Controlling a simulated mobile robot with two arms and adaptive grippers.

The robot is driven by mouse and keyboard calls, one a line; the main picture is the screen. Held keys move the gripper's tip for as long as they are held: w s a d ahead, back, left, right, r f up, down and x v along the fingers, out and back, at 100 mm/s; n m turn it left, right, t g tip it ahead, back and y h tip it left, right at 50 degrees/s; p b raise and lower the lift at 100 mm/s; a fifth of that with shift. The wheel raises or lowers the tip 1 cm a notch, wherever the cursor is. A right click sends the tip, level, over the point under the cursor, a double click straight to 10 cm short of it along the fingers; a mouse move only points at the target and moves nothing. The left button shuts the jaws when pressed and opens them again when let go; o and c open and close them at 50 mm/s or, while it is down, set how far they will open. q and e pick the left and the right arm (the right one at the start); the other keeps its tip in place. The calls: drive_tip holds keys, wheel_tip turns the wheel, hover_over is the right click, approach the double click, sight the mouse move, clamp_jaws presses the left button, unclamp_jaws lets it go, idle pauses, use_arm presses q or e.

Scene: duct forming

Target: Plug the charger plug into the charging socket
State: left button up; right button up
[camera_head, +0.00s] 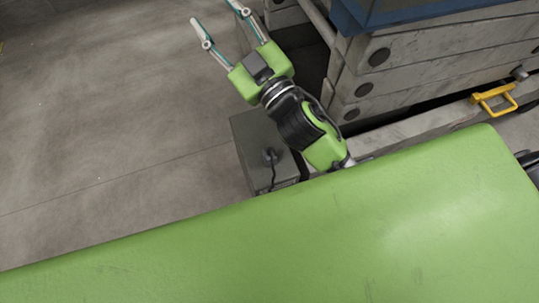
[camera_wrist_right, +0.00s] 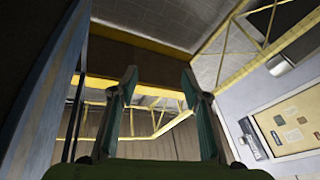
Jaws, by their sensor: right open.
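A small dark plug-like piece with a black cable (camera_head: 270,156) sits on a grey box (camera_head: 248,130) below my right arm in the head view. It looks like the charger plug, but it is too small to be sure. I cannot make out the charging socket in either view. My left gripper is not in view.
Stacked grey slabs (camera_head: 440,55) with a blue piece (camera_head: 400,12) on top stand at the right. A yellow handle (camera_head: 495,98) sticks out there. The floor (camera_head: 100,110) at the left is clear. The right wrist view shows ceiling beams and a notice board (camera_wrist_right: 290,122).

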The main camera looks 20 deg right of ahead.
drive_tip(key=s+a+r+n+g+y, duration=0.4)
drive_tip(key=s+a+n+g+y, duration=0.25)
drive_tip(key=a+n+y, duration=0.2)
drive_tip(key=s+a+r+n+g+y, duration=0.45)
drive_tip(key=a+n+g+y, duration=0.25)
drive_tip(key=n, duration=0.3)
drive_tip(key=s+a+f+n+g+h, duration=0.4)
drive_tip(key=s+a+f+n+g, duration=0.1)
drive_tip(key=s+f+n+g, duration=0.35)
drive_tip(key=d+f+n+g+h, duration=0.1)
drive_tip(key=d+f+h, duration=0.35)
drive_tip(key=f, duration=0.35)
drive_tip(key=d+f+n+g+h, duration=0.1)
drive_tip(key=d+f+n+h, duration=0.1)
drive_tip(key=d+f+h, duration=0.35)
drive_tip(key=w+d+f+m+t+h, duration=0.1)
drive_tip(key=w+d+f+h, duration=0.2)
drive_tip(key=d, duration=0.4)
drive_tip(key=w+d+f+m+t+h, duration=0.1)
drive_tip(key=w+d+f+h, duration=0.3)
drive_tip(key=d, duration=0.4)
drive_tip(key=shift+d+t+h, duration=0.25)
drive_tip(key=shift+t+h, duration=0.05)
drive_tip(key=shift+h, duration=0.55)
drive_tip(key=shift+w, duration=0.1)
